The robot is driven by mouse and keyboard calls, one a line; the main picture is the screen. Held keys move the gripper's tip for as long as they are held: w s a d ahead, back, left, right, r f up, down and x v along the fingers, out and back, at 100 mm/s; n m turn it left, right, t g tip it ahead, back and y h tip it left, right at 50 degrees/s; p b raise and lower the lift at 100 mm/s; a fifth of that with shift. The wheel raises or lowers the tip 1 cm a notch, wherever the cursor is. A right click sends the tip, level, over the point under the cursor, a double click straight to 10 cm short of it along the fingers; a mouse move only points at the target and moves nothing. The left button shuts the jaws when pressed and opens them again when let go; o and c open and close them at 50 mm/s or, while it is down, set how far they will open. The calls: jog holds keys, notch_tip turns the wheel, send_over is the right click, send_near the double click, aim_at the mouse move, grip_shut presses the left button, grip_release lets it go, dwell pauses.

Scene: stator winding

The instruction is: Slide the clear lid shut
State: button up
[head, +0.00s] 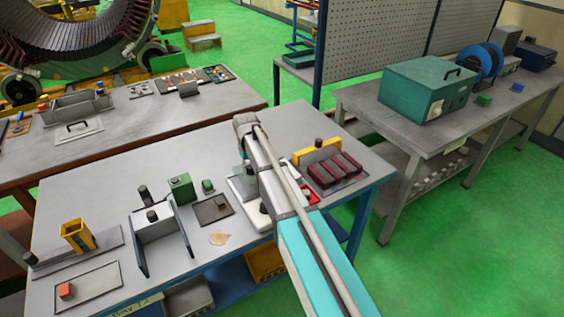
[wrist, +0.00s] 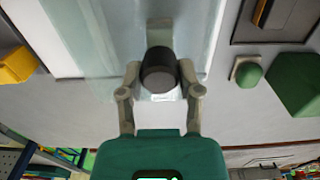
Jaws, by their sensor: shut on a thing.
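The clear lid (wrist: 95,40) shows in the wrist view as a pale, see-through sheet with a dark round knob (wrist: 158,62) near its near edge. My gripper (wrist: 160,85) is shut on this knob, one finger on each side. In the head view a bit of the clear lid (head: 241,172) shows beside my arm, over a white tray (head: 238,190). My arm hides my fingers and most of the tray there. I cannot tell how far the lid covers the tray.
A green block (head: 180,187), a small green knob (head: 207,185) and a brown plate (head: 206,214) lie left of the tray. A yellow block (head: 316,152) and dark red pieces (head: 335,171) lie to its right. The table's front middle has some bare room.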

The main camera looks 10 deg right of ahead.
jog(key=shift+s+a, duration=0.35)
jog(key=shift+a, duration=0.5)
jog(key=o, duration=0.8)
jog(key=shift+a, duration=0.1)
jog(key=shift+r+p, duration=3)
jog(key=shift+p, duration=0.05)
jog(key=s+d+m, duration=0.1)
jog(key=s+d, duration=0.3)
jog(key=s, duration=0.4)
jog(key=s+d+m, duration=0.1)
jog(key=s+d, duration=0.3)
jog(key=s, duration=0.5)
jog(key=s+d+m, duration=0.1)
jog(key=s+d, duration=0.3)
jog(key=s, duration=0.4)
jog(key=shift+s+d+m, duration=0.15)
jog(key=shift+m, duration=0.15)
